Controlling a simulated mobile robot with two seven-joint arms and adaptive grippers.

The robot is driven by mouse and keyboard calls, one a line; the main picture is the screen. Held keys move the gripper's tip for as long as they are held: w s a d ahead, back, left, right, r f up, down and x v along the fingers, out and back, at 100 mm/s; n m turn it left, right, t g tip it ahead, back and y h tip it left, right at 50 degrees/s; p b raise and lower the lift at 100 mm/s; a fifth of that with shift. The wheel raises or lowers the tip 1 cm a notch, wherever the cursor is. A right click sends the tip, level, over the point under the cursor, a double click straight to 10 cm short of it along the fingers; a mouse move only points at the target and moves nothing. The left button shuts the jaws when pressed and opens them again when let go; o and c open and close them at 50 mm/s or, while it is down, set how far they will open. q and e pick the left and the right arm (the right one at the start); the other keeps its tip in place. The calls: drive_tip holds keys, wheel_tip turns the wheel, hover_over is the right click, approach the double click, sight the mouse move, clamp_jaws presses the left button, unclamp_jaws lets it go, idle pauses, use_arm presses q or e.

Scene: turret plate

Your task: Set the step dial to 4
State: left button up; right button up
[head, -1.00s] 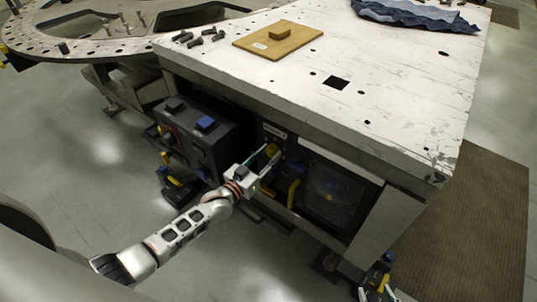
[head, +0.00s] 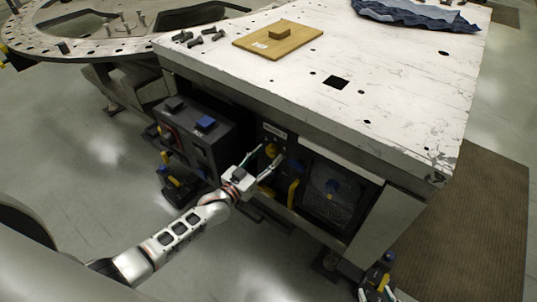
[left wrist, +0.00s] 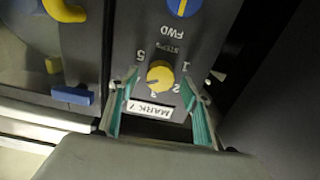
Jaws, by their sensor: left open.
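The step dial is a yellow knob (left wrist: 160,76) on a dark panel, upside down in the left wrist view. The digits 5, 1, 2 and 3 show around it; 4 is not legible. Its pointer seems to face near the 3, but this is hard to read. My left gripper (left wrist: 160,84) is open, with its teal fingers on either side of the knob and no clear contact. In the head view the left gripper (head: 268,160) reaches the panel under the table, beside the small yellow knob (head: 271,149).
A blue FWD knob (left wrist: 183,5) sits near the dial, and a MARK 7 label (left wrist: 150,110) is below it. A yellow handle (head: 292,193) and a dark window (head: 318,205) are to the right. A control box (head: 190,135) stands left of the arm. The white table (head: 390,90) overhangs.

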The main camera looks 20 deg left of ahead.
use_arm(q)
drive_tip(key=v, duration=1.1)
drive_tip(key=s+d+f+g+y+p, duration=0.1)
drive_tip(key=s+f+g, duration=0.2)
drive_tip(key=s, duration=0.8)
drive_tip(key=s+d+f+m+g+y+p, duration=0.1)
drive_tip(key=s+d+f+g+y, duration=0.1)
drive_tip(key=s, duration=0.9)
drive_tip(key=shift+d+f+g+p, duration=0.2)
drive_tip(key=shift+f+g+p, duration=0.1)
drive_tip(key=shift+f+g, duration=0.55)
drive_tip(key=shift+w, duration=0.1)
